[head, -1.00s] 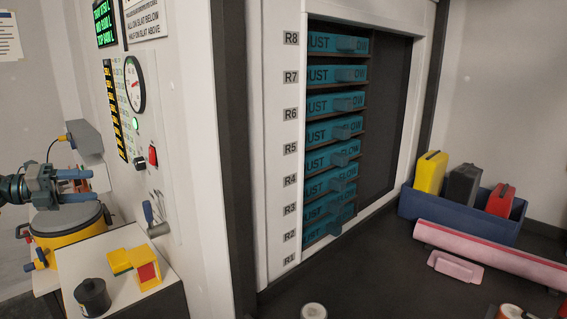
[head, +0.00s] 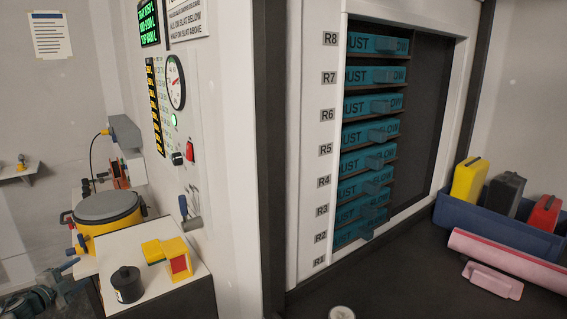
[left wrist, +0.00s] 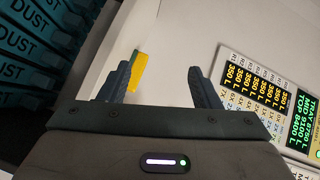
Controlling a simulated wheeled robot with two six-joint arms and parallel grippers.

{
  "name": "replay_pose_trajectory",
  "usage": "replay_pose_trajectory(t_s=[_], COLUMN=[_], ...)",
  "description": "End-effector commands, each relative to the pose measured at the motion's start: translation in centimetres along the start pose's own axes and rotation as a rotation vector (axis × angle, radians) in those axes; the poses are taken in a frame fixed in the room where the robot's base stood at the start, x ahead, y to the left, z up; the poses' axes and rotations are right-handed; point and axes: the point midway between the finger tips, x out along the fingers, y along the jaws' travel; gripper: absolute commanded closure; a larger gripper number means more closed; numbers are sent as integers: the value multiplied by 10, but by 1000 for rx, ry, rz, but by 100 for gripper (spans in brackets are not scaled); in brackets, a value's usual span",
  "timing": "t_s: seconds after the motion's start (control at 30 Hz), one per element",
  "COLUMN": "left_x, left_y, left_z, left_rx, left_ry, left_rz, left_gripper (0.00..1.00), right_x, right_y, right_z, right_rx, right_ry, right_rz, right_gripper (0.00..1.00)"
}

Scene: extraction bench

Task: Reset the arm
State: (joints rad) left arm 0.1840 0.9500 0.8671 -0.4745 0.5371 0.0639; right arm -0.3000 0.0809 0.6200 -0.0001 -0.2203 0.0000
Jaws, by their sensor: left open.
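My left gripper (head: 74,276) is low at the left edge of the head view, in front of and below the yellow pot with a grey lid (head: 108,207). Its jaws are open and empty. In the left wrist view its two dark fingers (left wrist: 161,82) stand wide apart, with a pale surface and a small yellow piece (left wrist: 140,72) beyond them. That view also shows the teal slats (left wrist: 30,48) and the display panel (left wrist: 270,95). My right gripper is in neither view.
The wall panel carries a gauge (head: 176,82) and a lever (head: 190,214). A blue bin (head: 455,212) and pink roll (head: 510,258) lie right. The dark bench's middle is mostly clear.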

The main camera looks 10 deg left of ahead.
Motion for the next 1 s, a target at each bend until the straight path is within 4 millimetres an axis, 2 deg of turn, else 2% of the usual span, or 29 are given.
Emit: replay_pose_trajectory(t_s=[0.03, 0.1, 0.27, 0.47, 0.6, 0.67, 0.87, 0.9, 1.0], left_x=[-14, -33, -86, -168, -234, -264, -371, -384, -387], left_y=[19, 42, 90, 142, 172, 183, 212, 226, 287], left_z=[22, 51, 112, 178, 216, 230, 268, 267, 241], left_rx=[-21, -51, -105, -148, -168, -173, -181, -195, -266], left_ry=[-70, -167, -387, -658, -844, -924, -1191, -1221, -1207], left_rz=[22, 46, 103, 179, 232, 255, 333, 349, 386], left_gripper=[43, 43, 43, 43, 43, 43, 43, 43, 43], right_x=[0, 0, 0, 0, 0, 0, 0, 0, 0], right_y=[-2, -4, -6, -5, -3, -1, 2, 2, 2], right_z=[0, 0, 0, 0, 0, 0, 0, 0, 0], right_rx=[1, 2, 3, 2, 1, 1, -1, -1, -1], right_ry=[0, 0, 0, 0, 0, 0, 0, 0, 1], right_rz=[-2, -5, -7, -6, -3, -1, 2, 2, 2], right_gripper=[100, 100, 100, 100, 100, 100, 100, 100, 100])
